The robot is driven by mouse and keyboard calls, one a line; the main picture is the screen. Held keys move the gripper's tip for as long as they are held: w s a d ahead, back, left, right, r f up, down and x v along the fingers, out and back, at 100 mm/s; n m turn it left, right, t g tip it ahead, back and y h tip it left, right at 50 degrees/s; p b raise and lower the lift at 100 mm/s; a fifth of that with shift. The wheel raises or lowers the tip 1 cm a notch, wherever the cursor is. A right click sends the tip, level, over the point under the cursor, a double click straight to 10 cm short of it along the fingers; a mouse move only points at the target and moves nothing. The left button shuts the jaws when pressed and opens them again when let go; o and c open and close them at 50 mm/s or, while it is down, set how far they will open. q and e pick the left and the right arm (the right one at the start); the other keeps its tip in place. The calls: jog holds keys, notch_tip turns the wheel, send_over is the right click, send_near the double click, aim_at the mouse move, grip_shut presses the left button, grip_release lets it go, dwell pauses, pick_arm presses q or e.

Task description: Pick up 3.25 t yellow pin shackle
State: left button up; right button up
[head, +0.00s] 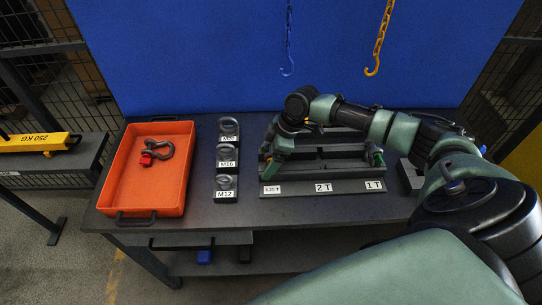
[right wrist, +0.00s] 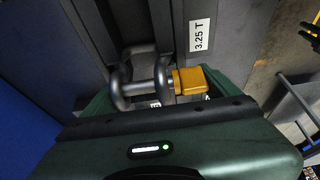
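The yellow pin shackle is in the right wrist view: a grey bow (right wrist: 124,84) with a yellow pin head (right wrist: 190,80), lying at the 3.25 T label (right wrist: 201,36). My right gripper (right wrist: 155,100) is open, with its green fingers on either side of the shackle. The yellow pin head is close to the right-hand finger; I cannot tell if they touch. In the head view my right gripper (head: 277,155) is over the left end of the dark rack (head: 345,187) and hides the shackle there. My left gripper is not in view.
An orange tray (head: 123,170) on the left holds a shackle with a red pin (head: 156,151). Labelled eye bolts (head: 226,158) stand between tray and rack. A yellow chain hook (head: 371,70) and a blue one (head: 287,70) hang behind.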

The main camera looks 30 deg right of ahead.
jog(key=shift+c, duration=1.3)
jog(key=shift+w+r, duration=0.1)
